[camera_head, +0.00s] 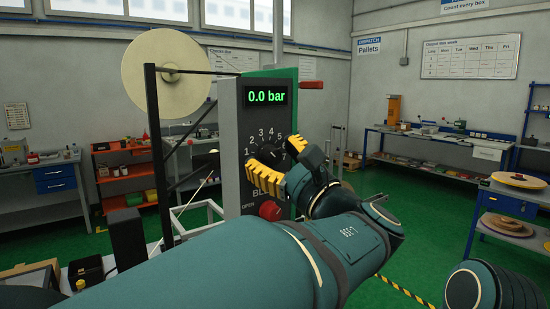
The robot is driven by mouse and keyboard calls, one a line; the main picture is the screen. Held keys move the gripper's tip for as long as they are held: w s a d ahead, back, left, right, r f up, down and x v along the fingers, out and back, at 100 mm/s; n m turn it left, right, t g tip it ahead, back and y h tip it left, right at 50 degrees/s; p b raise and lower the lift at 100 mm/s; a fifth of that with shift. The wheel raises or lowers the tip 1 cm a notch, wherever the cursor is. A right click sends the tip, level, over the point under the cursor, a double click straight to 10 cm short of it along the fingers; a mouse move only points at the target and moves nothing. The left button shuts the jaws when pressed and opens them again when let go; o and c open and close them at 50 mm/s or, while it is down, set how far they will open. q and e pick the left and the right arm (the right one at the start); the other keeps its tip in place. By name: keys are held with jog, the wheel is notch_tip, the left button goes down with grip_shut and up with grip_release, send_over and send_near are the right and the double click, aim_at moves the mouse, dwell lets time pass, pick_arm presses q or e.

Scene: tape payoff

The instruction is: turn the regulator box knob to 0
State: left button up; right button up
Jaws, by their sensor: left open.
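The regulator box (229,130) stands upright in the middle of the head view, with a grey side and a dark front panel. Its green display (266,96) reads 0.0 bar. Below it is a black knob (266,150) ringed by a numbered dial; the numbers 1 to 5 and 7 show. My left gripper (274,162) is open, its yellow-padded fingers in front of the panel at the knob. The fingers cover the lower part of the knob and dial, so I cannot tell whether they touch it or where the 0 mark lies. My right gripper is not in view.
A red button (270,210) sits low on the panel, near my left wrist. A red handle (311,85) juts out at the box's upper right. A large cream reel (167,73) on a black frame stands left of the box. Open green floor lies to the right.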

pick_arm(q)
jog(key=shift+c, duration=0.4)
grip_shut()
jog(key=shift+n, duration=0.4)
jog(key=n+g+y, duration=0.1)
jog(key=n, duration=0.2)
jog(key=n+g, duration=0.2)
jog(key=n, duration=0.2)
jog(key=shift+r+y, duration=0.1)
jog(key=shift+y, duration=0.3)
jog(key=n+g, duration=0.1)
jog(key=n, duration=0.2)
jog(key=n+g+b, duration=0.1)
jog(key=n+g, duration=0.1)
jog(key=n, duration=0.2)
jog(key=shift+n, duration=0.3)
